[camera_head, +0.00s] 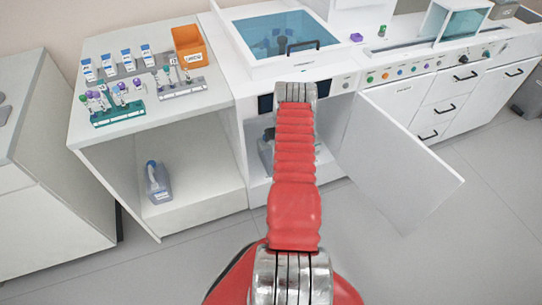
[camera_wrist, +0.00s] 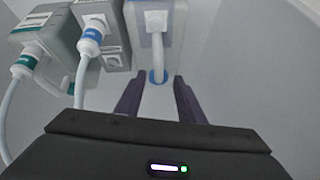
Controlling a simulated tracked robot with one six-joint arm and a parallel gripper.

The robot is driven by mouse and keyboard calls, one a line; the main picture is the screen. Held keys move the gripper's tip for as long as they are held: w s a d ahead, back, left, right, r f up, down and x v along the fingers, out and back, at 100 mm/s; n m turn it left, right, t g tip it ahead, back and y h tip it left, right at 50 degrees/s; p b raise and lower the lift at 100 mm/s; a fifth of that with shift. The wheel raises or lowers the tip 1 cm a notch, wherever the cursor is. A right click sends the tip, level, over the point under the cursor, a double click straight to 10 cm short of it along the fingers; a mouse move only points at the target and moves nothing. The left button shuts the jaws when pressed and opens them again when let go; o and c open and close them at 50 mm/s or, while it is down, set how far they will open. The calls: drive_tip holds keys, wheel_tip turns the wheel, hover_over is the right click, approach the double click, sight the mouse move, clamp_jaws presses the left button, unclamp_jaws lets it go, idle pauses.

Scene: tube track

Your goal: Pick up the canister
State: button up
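Several grey canisters with white labels stand in the wrist view. The right one (camera_wrist: 132,28) has a pale hose (camera_wrist: 160,48) down its front, ending in a blue ring. The middle one (camera_wrist: 116,58) has a blue-collared hose, and the left one (camera_wrist: 62,35) a green-collared hose. My gripper (camera_wrist: 158,96) is open, its two dark fingers apart just short of the blue ring, with nothing visible between them. In the head view, part of a grey canister (camera_head: 265,152) shows inside the middle cabinet; my arm hides the gripper. Another grey canister (camera_head: 157,185) stands in the left cabinet.
The middle cabinet's white door (camera_head: 400,160) stands open to the right of my arm. Pale cabinet walls close in around the gripper. The counter above holds an orange bin (camera_head: 189,46), a teal rack (camera_head: 118,114) and a blue-lidded bath (camera_head: 285,38). The floor in front is clear.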

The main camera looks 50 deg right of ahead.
idle(0.3)
drive_tip(key=shift+x, duration=2.6)
drive_tip(key=shift+s+f, duration=0.1)
drive_tip(key=shift+s, duration=0.1)
drive_tip(key=shift+c, duration=0.7)
clamp_jaws()
